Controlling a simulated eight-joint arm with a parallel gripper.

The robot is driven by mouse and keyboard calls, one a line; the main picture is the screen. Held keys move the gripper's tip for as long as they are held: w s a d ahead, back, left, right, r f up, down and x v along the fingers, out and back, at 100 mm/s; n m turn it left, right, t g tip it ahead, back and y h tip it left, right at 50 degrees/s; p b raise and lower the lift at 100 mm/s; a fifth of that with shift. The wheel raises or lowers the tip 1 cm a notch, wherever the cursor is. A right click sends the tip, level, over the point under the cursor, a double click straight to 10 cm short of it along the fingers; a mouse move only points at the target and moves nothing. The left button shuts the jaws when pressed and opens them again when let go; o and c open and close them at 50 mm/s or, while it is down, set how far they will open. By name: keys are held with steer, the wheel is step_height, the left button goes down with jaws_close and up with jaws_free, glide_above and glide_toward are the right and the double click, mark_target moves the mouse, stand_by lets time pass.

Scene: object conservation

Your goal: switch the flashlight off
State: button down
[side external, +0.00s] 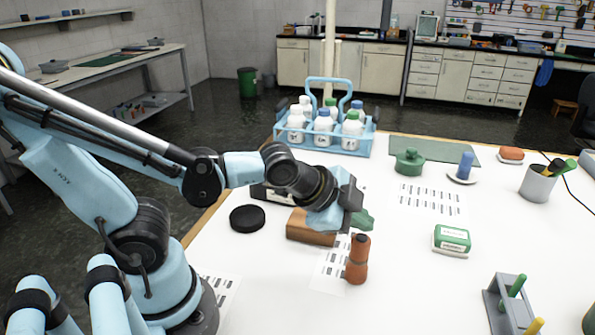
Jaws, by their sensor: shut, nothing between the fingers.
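An orange-red cylinder with a darker, narrower top (358,260) stands upright on the white table, just in front of my gripper. It looks most like the flashlight, but I cannot see a switch or any light from it. My gripper (350,218) is shut and empty, low over the table, behind and slightly left of the cylinder's top. The two look close, but I cannot tell whether they touch. A brown block (311,229) sits under and left of my gripper, partly hidden by it. A green object (363,220) shows just right of the fingers, partly hidden.
A black disc (247,218) lies left of the brown block. A blue bottle carrier (318,142) stands behind. A green-and-white box (452,239), grey rack (510,303) and grey cup (537,184) are to the right. Printed sheets lie on the white table (400,290); its front middle is clear.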

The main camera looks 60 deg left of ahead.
mark_target(357, 239)
steer(key=shift+r, duration=0.1)
step_height(357, 239, up, 6)
steer(key=shift+f, duration=0.1)
stand_by(0.7)
steer(key=s+a+f+n+g+y, duration=0.1)
steer(key=s+a+f+n, duration=0.3)
steer(key=n, duration=0.6)
steer(key=shift+a+f+n+g, duration=0.15)
steer(key=shift+a+n+g, duration=0.3)
steer(key=shift+a, duration=0.8)
steer(key=shift+s, duration=0.1)
